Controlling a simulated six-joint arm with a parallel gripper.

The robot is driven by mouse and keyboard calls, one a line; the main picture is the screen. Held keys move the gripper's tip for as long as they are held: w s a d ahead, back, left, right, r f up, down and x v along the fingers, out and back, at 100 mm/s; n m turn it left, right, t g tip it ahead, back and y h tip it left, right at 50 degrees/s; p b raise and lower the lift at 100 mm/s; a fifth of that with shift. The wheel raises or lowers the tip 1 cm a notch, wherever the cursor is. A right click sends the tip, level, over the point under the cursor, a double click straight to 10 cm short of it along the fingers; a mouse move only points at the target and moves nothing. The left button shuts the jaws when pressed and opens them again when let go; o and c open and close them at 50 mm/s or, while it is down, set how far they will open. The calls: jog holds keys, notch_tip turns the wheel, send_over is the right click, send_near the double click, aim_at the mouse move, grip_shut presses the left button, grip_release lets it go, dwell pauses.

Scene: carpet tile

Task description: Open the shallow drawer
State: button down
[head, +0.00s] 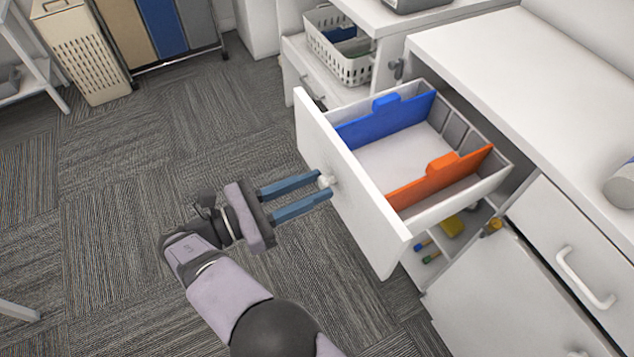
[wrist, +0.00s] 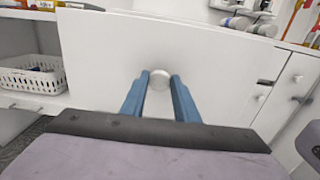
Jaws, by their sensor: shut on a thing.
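A white drawer (head: 345,190) stands pulled well out of the white cabinet, its inside in view. It holds a blue divider (head: 385,122), an orange divider (head: 440,178) and a row of small grey compartments at the back. My gripper (head: 325,187) reaches the drawer front from the left, its two blue fingers on either side of a round white knob (head: 327,180). In the wrist view the knob (wrist: 160,78) sits between the fingertips of my gripper (wrist: 160,84), against the flat drawer front (wrist: 225,75). My gripper is shut on the knob.
Below the drawer is an open space with a yellow item (head: 452,227) and small tools. A cabinet door with a white bar handle (head: 585,280) is at right. A white basket (head: 338,45) sits on a shelf behind.

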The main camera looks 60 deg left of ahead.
jog(key=c, duration=1.4)
grip_release()
notch_tip(320, 180, up, 10)
jog(key=shift+p, duration=0.3)
